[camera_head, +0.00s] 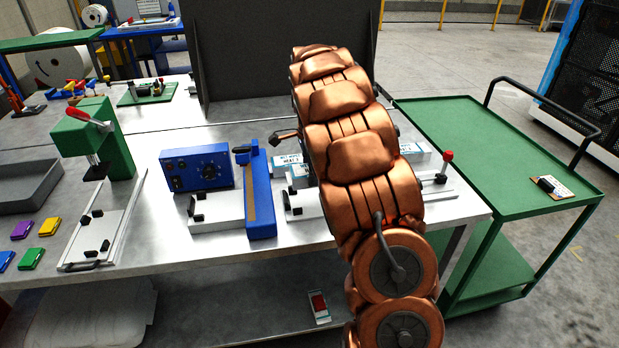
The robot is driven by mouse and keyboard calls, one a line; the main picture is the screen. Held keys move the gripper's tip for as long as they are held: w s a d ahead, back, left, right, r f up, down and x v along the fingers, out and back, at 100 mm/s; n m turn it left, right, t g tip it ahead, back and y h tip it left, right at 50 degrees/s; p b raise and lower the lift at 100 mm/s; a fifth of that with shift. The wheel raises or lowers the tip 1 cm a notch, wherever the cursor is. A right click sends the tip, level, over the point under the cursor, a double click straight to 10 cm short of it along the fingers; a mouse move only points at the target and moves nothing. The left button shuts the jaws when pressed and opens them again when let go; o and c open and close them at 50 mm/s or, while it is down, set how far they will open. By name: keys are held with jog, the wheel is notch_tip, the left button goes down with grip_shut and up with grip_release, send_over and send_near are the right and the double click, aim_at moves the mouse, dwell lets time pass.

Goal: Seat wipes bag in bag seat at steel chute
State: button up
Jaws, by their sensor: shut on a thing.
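My copper-coloured arm rises through the middle of the view and reaches over the bench. My gripper is not visible; the arm hides that area. White packs with blue print (290,168) sit on the bench just left of the arm, partly hidden by it. Another white pack (413,151) shows to the right of the arm. I cannot tell which of these is the wipes bag or whether one is held. A pale metal fixture with black clamps (305,208) runs behind the arm. I cannot make out which part is the steel chute or its bag seat.
A blue control box (197,168) and a blue upright bar unit (260,195) stand left of the packs. A green press (100,140) is farther left. A dark panel (240,50) stands behind. A red-knobbed lever (446,160) and a green cart (480,150) are right.

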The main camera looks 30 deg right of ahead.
aim_at(310, 201)
jog(key=shift+f, duration=0.15)
jog(key=shift+f+b, duration=1.05)
jog(key=shift+f, duration=2.3)
jog(key=shift+f, duration=0.25)
jog(key=o, duration=0.8)
notch_tip(310, 201, up, 11)
jog(key=shift+w+f, duration=0.1)
jog(key=shift+r, duration=0.6)
jog(key=shift+a, duration=0.1)
